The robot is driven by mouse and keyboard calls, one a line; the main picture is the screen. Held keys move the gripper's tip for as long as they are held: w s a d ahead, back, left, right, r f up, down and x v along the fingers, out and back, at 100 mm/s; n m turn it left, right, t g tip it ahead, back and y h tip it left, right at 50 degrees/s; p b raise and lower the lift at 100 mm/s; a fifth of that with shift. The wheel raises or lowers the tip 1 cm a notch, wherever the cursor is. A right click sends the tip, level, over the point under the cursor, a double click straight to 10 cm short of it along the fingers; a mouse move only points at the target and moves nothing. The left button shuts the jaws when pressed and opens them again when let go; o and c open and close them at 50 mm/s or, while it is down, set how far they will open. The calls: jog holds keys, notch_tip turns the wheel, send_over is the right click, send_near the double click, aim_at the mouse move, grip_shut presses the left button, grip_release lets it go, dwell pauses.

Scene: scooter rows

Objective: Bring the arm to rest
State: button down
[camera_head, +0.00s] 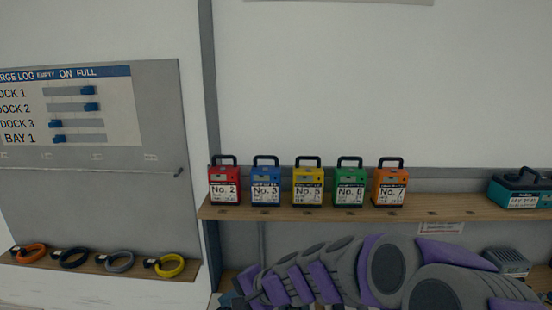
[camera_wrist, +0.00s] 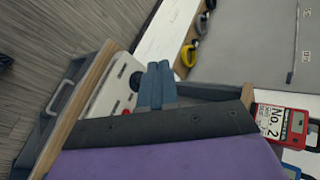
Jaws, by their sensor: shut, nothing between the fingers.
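My arm, grey and purple, stretches across the lower right of the head view, below the battery shelf. My gripper (camera_wrist: 156,68) shows in the wrist view as two blue-grey fingers together, shut and empty. In the head view its end is low and only partly clear near the bottom edge. In the wrist view a pale panel with red and dark marks (camera_wrist: 108,94) lies behind and beside the fingers; I cannot tell the distance.
Red (camera_head: 224,187), blue (camera_head: 265,187), yellow (camera_head: 307,187), green (camera_head: 348,187) and orange (camera_head: 389,187) batteries stand on a wooden shelf (camera_head: 290,214) above my arm. A teal case (camera_head: 520,190) stands farther right. Several coloured rings lie on a lower left ledge (camera_head: 110,268).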

jog(key=s+d+n+g+h, duration=0.2)
jog(key=s+d+h, duration=0.3)
jog(key=s+d, duration=0.7)
jog(key=s+d+f+n+g+h, duration=0.1)
jog(key=s+d+n+g+h, duration=0.2)
jog(key=s+d, duration=0.9)
jog(key=s+n+h, duration=0.1)
jog(key=s+n, duration=0.1)
jog(key=s, duration=0.6)
jog(key=shift+d+f+h, duration=0.25)
jog(key=shift+d+h, duration=0.05)
jog(key=shift+h, duration=0.1)
jog(key=shift+w, duration=0.1)
